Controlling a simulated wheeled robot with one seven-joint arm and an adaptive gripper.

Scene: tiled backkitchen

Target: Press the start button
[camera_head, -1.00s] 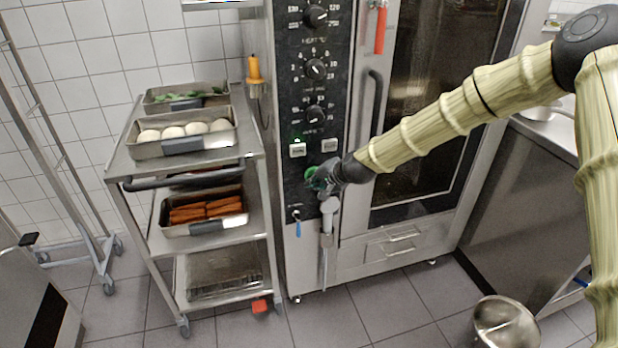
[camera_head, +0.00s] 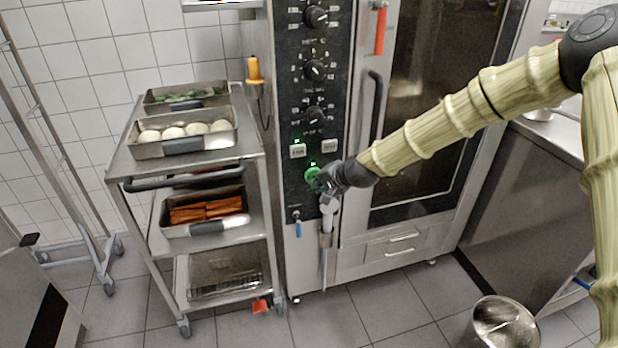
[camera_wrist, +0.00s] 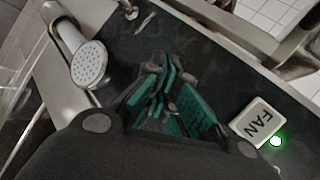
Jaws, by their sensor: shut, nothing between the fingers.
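The round green start button (camera_head: 312,174) is on the oven's dark control panel, below two white square buttons. A small bright green light shows just above it. My gripper (camera_head: 323,184) is shut and empty, its tip at the button's lower right edge in the head view. I cannot tell whether it touches. In the wrist view the closed teal-padded fingers (camera_wrist: 165,95) reach towards the black panel, and the start button is hidden there. The white FAN button (camera_wrist: 257,122) is to their right, with a lit green light beside it.
A hand shower (camera_head: 328,208) hangs just below my gripper and also shows in the wrist view (camera_wrist: 88,65). The oven door handle (camera_head: 373,105) is right of the panel. A trolley (camera_head: 262,190) with food trays stands left. A metal pot (camera_head: 478,325) is on the floor.

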